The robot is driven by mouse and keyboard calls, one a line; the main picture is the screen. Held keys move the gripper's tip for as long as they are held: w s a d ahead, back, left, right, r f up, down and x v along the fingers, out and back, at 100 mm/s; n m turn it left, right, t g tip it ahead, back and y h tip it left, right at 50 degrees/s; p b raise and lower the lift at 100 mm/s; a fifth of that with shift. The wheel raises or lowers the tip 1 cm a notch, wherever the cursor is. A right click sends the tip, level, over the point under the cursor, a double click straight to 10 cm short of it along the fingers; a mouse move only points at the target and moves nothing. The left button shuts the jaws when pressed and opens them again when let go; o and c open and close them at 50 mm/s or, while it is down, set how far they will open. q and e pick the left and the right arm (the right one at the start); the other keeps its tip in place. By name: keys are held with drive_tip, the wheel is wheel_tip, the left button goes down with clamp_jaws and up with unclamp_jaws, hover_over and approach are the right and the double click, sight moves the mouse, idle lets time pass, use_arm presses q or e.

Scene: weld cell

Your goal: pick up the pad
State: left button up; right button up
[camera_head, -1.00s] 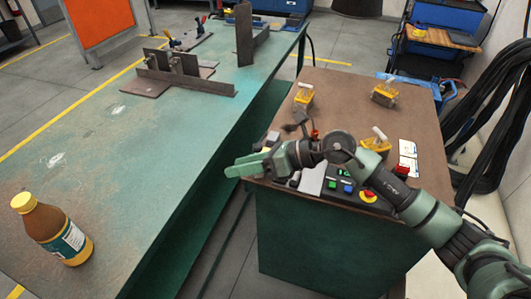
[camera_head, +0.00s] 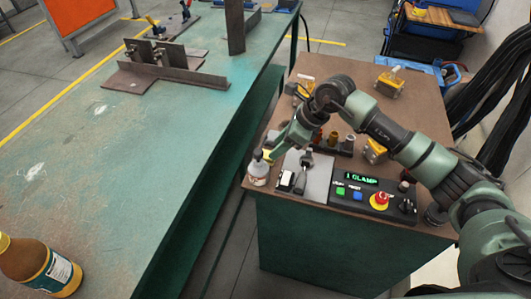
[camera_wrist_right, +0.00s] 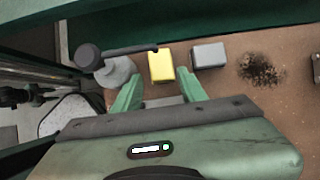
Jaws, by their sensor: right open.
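A small yellow block (camera_wrist_right: 161,66), which looks like the pad, lies on the brown bench top in the right wrist view. In the head view only a bit of yellow shows by my fingers, and I cannot tell if it is the same block. My right gripper (camera_wrist_right: 160,91) is open and empty, with the block just beyond and between its fingertips, apart from them. In the head view the right gripper (camera_head: 272,151) is low over the bench's left edge. My left gripper is not in view.
A white bottle (camera_head: 258,171) stands close to the fingers; its dark spout (camera_wrist_right: 125,51) reaches towards the yellow block. A grey block (camera_wrist_right: 209,55) lies beside the yellow one. A control box (camera_head: 372,197) sits at the bench front. The green table (camera_head: 120,160) is left, across a gap.

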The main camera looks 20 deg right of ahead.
sight(266, 153)
drive_tip(key=shift+p+x, duration=0.4)
drive_tip(key=shift+x, duration=0.75)
drive_tip(key=x, duration=0.2)
drive_tip(key=shift+w+a+f, duration=0.2)
drive_tip(key=shift+w+a, duration=0.05)
drive_tip(key=shift+f, duration=0.3)
drive_tip(key=shift+w, duration=0.1)
clamp_jaws()
drive_tip(key=shift+r, duration=0.5)
drive_tip(key=shift+d+b, duration=0.3)
drive_tip(key=shift+s+d+b, duration=0.5)
drive_tip(key=shift+s+d, duration=0.5)
drive_tip(key=shift+d, duration=0.2)
drive_tip(key=shift+v, duration=0.75)
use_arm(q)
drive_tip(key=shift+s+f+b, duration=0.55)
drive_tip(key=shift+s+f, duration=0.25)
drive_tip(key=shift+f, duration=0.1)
use_arm(e)
wheel_tip(266, 153, up, 13)
drive_tip(key=shift+a, duration=0.2)
drive_tip(key=shift+f, duration=0.1)
